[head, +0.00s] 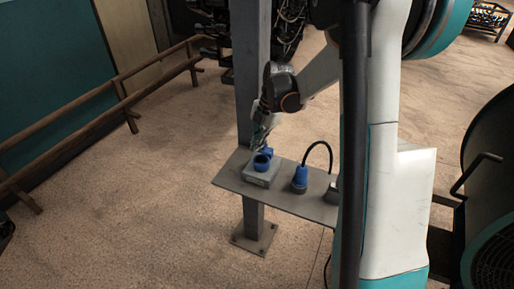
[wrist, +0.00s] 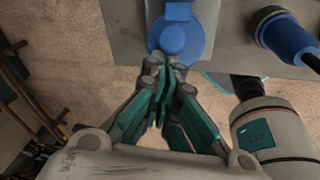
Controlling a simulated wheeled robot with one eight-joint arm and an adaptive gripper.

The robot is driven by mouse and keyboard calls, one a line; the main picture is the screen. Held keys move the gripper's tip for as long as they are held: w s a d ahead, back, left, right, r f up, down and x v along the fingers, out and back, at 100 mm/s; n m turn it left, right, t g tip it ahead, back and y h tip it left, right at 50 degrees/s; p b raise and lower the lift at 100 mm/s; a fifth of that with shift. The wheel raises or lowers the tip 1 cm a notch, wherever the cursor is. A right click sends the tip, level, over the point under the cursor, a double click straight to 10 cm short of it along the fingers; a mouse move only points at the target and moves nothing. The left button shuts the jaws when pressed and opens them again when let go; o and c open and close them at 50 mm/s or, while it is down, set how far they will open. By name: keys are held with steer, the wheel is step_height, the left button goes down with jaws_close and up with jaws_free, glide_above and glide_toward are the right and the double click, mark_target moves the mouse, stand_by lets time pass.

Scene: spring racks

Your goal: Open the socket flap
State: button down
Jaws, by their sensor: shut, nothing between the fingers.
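The socket is a grey box (head: 262,176) on a grey shelf, with a blue round mouth (head: 261,163) that looks dark inside. A blue piece (head: 267,152), seemingly the flap, stands up behind the mouth, so the flap looks raised. In the wrist view a blue disc (wrist: 181,38) with a blue block above it belongs to this socket; how far the flap is turned cannot be told there. My gripper (head: 258,143) is shut and empty, just behind the socket. Its fingertips (wrist: 165,63) are at the disc's lower edge; whether they touch is unclear.
A blue plug (head: 300,178) with a looping black cable stands on the shelf (head: 235,172) right of the socket and shows in the wrist view (wrist: 288,38). A grey post (head: 254,216) carries the shelf. A wooden rail (head: 75,125) runs at left. Floor in front is clear.

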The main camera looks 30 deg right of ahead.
steer(key=shift+w+d+r, duration=0.6)
steer(key=shift+w+d, duration=0.15)
steer(key=shift+d, duration=0.2)
steer(key=shift+w+d+r, duration=0.25)
steer(key=shift+w+d, duration=0.4)
steer(key=shift+d, duration=0.25)
steer(key=shift+w+d, duration=0.55)
steer(key=shift+d, duration=0.25)
steer(key=shift+w+d+f, duration=0.2)
steer(key=shift+w+d, duration=0.15)
steer(key=shift+d, duration=0.1)
steer(key=shift+w+d+f, duration=0.2)
steer(key=shift+w+d, duration=0.1)
steer(key=shift+d, duration=0.15)
steer(key=shift+r, duration=0.15)
